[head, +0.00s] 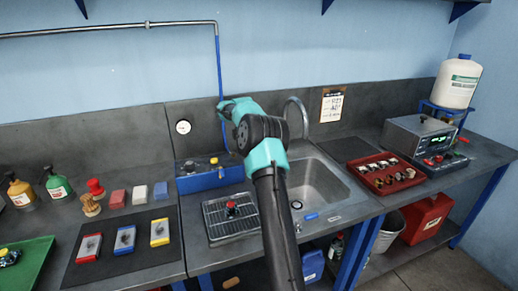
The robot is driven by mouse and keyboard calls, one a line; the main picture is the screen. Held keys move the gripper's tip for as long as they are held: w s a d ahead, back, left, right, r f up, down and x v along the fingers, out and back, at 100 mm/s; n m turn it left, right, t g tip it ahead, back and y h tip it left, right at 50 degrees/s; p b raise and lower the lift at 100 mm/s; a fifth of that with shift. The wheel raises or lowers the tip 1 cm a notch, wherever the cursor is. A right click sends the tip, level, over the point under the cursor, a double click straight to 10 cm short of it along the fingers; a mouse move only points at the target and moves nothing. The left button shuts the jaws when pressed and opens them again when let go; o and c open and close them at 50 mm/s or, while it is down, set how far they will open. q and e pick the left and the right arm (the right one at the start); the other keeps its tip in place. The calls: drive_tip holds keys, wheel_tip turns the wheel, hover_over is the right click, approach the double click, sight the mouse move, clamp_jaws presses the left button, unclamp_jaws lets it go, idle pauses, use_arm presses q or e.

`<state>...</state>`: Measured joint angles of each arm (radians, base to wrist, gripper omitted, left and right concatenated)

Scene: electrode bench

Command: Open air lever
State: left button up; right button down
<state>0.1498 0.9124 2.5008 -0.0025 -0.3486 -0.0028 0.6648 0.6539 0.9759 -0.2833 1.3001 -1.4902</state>
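One arm of mine comes up from the bottom middle, leaning left; I take it to be the right one. Its teal and black gripper (224,108) is at the back wall, in front of the vertical blue air pipe (219,72). The fingertips are too small to show whether they are open or shut, or touch the pipe. No air lever is clearly visible; the gripper covers that part of the pipe. Below it, a blue box (205,180) with a small yellow knob (214,160) stands by the wall. My other gripper is out of view.
A round gauge (183,127) is left of the pipe. A sink (318,187) with a curved tap (299,112) lies right of my arm. A black grate (222,222) holds a red-topped item (232,208). A red tray (372,187) stands farther right.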

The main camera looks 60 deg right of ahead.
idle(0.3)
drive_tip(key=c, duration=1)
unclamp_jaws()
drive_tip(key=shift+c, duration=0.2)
